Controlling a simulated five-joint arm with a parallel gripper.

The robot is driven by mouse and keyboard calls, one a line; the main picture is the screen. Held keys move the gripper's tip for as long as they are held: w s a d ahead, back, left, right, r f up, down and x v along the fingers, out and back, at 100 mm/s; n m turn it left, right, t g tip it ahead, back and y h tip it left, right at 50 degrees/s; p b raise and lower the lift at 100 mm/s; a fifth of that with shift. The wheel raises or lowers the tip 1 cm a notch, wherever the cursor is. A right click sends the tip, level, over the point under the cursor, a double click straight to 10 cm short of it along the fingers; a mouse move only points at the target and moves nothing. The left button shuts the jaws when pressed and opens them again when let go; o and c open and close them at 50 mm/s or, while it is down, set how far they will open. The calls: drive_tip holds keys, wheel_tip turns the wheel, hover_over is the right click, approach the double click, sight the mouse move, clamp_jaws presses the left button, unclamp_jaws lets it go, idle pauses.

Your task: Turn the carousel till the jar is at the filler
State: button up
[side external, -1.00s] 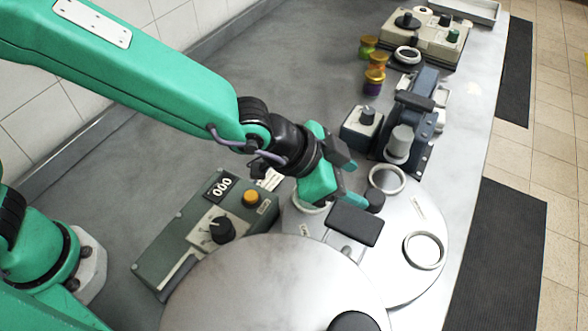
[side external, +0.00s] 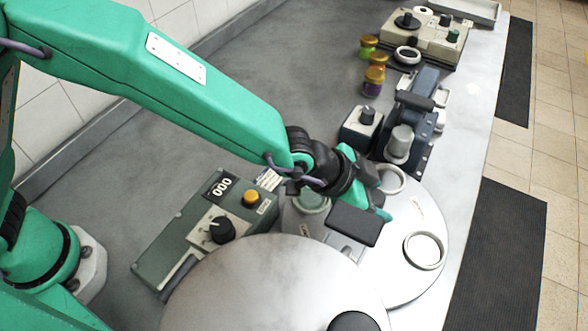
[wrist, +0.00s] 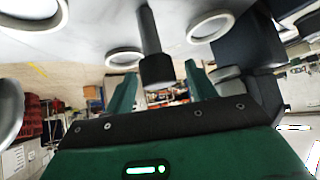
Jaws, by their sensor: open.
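The carousel (side external: 400,285) is a silver disc with pale ring seats, partly hidden by the large round metal top in front. A greenish jar-like thing (side external: 312,199) sits in a seat on its left side. The ring at the right (side external: 425,250) looks empty. My gripper (side external: 378,194) is open, low over the back of the disc. In the wrist view a dark upright peg with a thick black end (wrist: 155,62) stands on the disc, between my open fingers (wrist: 162,85); contact cannot be told. I cannot tell which part is the filler.
A green control box (side external: 205,235) with a counter reading 000 is at the left. A blue-grey machine (side external: 412,110) stands behind the disc. Several small jars (side external: 374,75) are farther back.

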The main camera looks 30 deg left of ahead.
clamp_jaws()
idle(0.3)
drive_tip(key=shift+n, duration=0.6)
unclamp_jaws()
drive_tip(key=v, duration=0.7)
drive_tip(key=shift+s+a+r, duration=0.15)
drive_tip(key=shift+a+r, duration=0.1)
drive_tip(key=shift+r, duration=0.05)
idle(0.5)
